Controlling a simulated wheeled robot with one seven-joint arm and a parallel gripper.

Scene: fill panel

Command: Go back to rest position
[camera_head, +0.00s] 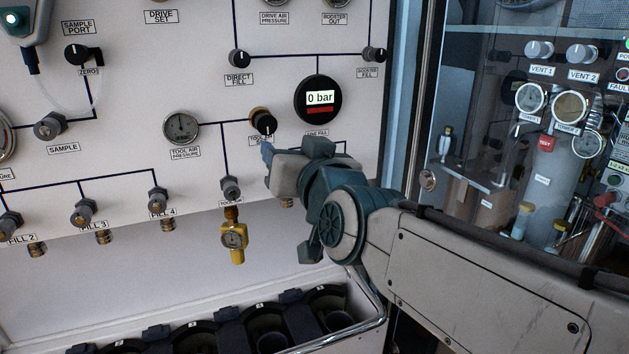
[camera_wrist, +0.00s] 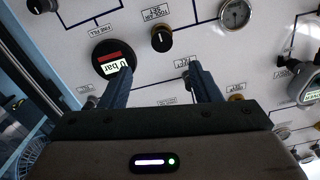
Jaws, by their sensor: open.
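My gripper (camera_head: 268,152) is in front of the white fill panel (camera_head: 190,80), at the right of it, just below the tool air knob (camera_head: 262,122). In the wrist view my gripper (camera_wrist: 145,80) shows two dark blue fingers spread apart with nothing between them. The panel fills the background there, turned roughly upside down. The round gauge reading "0 bar" (camera_head: 319,99) is above my gripper; it also shows in the wrist view (camera_wrist: 113,60), near the left finger. My gripper and forearm hide part of the panel's lower right.
Below is a row of dark cylinder holders (camera_head: 230,335) behind a metal rail. A glass-fronted cabinet (camera_head: 480,110) stands on the right, behind my arm. Several fill valves (camera_head: 84,212) line the panel's lower left.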

